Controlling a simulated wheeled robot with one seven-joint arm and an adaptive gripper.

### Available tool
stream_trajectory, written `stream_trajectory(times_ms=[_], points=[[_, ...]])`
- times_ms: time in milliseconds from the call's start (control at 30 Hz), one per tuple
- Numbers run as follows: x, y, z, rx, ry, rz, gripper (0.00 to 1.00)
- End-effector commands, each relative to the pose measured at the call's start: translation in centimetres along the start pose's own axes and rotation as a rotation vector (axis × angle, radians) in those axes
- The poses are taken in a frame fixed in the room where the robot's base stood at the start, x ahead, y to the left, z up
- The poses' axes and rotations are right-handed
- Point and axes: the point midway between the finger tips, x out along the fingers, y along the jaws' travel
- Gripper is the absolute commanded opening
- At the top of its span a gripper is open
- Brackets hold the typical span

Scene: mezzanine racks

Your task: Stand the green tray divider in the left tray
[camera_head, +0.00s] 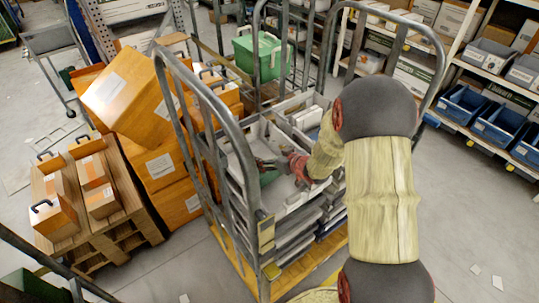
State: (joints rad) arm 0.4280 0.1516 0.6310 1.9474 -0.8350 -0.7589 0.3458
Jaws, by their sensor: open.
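My gripper (265,164) is open and reaches from the right, low over the left tray (240,128) on top of the cart's stack. The tray's near part is partly hidden by the cart's tube frame and my arm.
The grey tube frame (222,112) of the cart rises close around the trays. A second tray (312,106) with contents is at the right. Orange boxes (165,165) crowd the left side. A green crate (262,57) stands behind. Floor at the right is mostly free.

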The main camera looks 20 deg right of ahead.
Motion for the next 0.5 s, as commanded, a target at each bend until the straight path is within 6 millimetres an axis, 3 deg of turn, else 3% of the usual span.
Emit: stream_trajectory(times_ms=[67,500], points=[[-0.6,0.0,-1.1,-0.001,0.002,0.001,0.86],[-9.4,0.2,-1.0,0.000,0.001,0.004,0.86]])
